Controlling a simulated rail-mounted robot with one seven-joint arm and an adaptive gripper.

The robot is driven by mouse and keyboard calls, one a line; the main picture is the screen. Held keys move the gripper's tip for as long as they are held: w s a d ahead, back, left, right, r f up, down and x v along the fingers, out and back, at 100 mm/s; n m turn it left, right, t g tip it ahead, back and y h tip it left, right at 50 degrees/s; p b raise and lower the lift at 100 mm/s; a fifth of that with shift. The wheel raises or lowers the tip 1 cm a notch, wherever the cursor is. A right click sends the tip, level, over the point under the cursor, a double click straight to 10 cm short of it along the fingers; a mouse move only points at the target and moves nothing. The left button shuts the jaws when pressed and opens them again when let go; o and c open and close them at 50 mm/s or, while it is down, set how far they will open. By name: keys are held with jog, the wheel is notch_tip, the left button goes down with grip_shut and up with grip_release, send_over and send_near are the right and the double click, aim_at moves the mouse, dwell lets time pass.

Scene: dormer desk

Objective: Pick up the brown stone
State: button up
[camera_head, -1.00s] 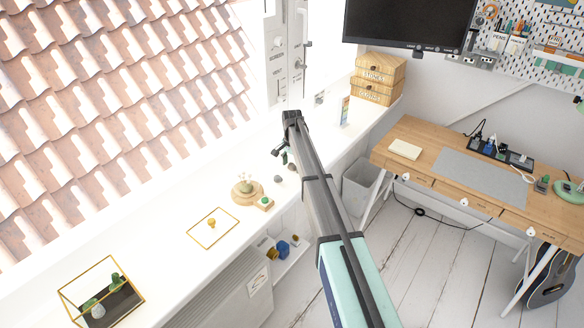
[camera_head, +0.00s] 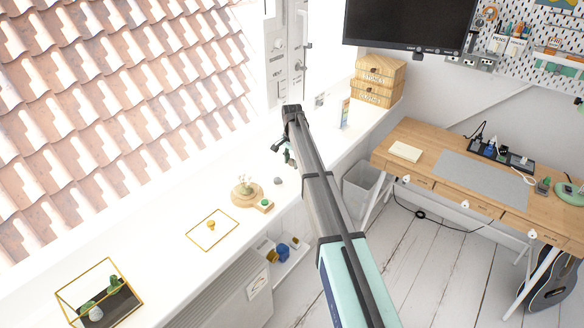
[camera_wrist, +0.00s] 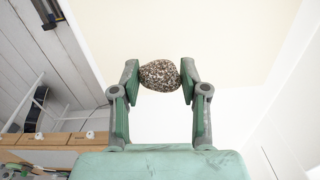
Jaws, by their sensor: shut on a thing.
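The brown stone (camera_wrist: 160,75) is rounded and speckled in brown, dark and pale tones. In the wrist view it sits between the two green fingers of my gripper (camera_wrist: 160,82), which are shut on it from both sides. In the head view my gripper (camera_head: 287,154) hangs over the white window sill (camera_head: 165,262), left of my arm. The held stone cannot be made out there.
A small grey stone (camera_head: 278,181) lies on the sill near a round wooden tray (camera_head: 247,201) with a vase. A gold-framed display (camera_head: 213,229) and a glass terrarium (camera_head: 100,292) stand farther left. A desk (camera_head: 465,130) is at the right.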

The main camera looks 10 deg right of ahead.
aim_at(292, 160)
notch_tip(292, 160, up, 16)
jog(key=b, duration=0.4)
jog(key=s+a+r+p, duration=0.2)
jog(key=s+a+p, duration=0.2)
jog(key=s+a, duration=1)
jog(key=s+a+r+p, duration=0.2)
jog(key=s+a+p, duration=0.3)
jog(key=s+a, duration=0.8)
jog(key=s+a+f+p, duration=0.1)
jog(key=s+a+f, duration=0.2)
jog(key=s+a, duration=0.8)
jog(key=s+a+f, duration=0.3)
jog(key=s+a, duration=0.8)
jog(key=a, duration=0.8)
jog(key=shift+s+a+p, duration=0.25)
jog(key=shift+a+p, duration=0.1)
jog(key=shift+a, duration=0.05)
jog(key=shift+f, duration=0.2)
jog(key=shift+f+b, duration=1.95)
jog(key=shift+f, duration=2.35)
